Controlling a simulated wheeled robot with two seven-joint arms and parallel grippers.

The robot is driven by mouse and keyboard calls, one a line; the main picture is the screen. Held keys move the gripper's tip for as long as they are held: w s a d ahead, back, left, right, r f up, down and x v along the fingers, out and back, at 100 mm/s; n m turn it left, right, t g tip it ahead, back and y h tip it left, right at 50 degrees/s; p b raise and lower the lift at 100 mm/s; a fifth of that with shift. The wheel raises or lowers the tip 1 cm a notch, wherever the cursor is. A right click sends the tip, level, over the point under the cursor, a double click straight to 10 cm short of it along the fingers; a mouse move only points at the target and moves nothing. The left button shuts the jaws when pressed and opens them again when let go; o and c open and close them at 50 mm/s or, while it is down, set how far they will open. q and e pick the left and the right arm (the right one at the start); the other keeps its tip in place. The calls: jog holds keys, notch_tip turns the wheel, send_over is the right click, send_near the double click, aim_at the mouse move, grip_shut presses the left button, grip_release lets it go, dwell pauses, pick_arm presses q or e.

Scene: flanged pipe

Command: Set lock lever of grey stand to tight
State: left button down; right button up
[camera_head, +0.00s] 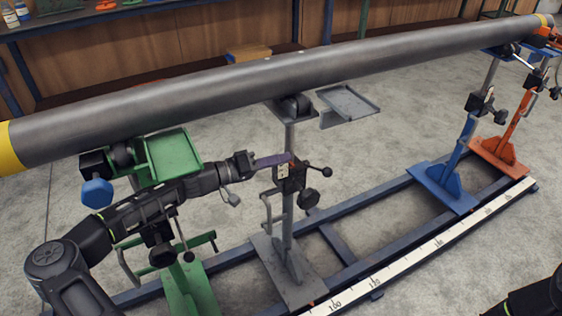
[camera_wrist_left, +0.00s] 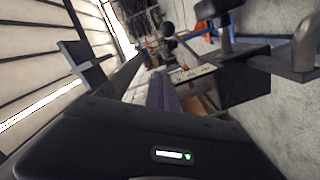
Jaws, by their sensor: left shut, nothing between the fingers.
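The grey stand (camera_head: 290,276) stands on the rail frame, with its upright post under the long pipe. Its dark clamp block (camera_head: 291,180) carries a small pale label plate. A lever with a black ball knob (camera_head: 327,171) points right from the block, and a dark hand knob sits below it. My left gripper (camera_head: 286,160) is shut and empty, its purple fingers at the upper left of the block; I cannot tell whether they touch it. In the left wrist view the purple fingers (camera_wrist_left: 161,92) point towards the label plate (camera_wrist_left: 192,73). My right gripper is out of view.
The long grey pipe (camera_head: 230,82) crosses above my left arm. A green stand (camera_head: 188,285) with a tray is close to that arm. A blue stand (camera_head: 446,187) and an orange stand (camera_head: 499,150) are at the right. A scale strip (camera_head: 430,248) runs along the rail.

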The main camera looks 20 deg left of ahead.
aim_at(316, 168)
pick_arm(q)
jog(key=w+d+f, duration=0.2)
jog(key=w+d, duration=0.2)
jog(key=d, duration=0.4)
jog(key=shift+f+b, duration=0.3)
jog(key=shift+f, duration=0.05)
jog(key=shift+d, duration=0.1)
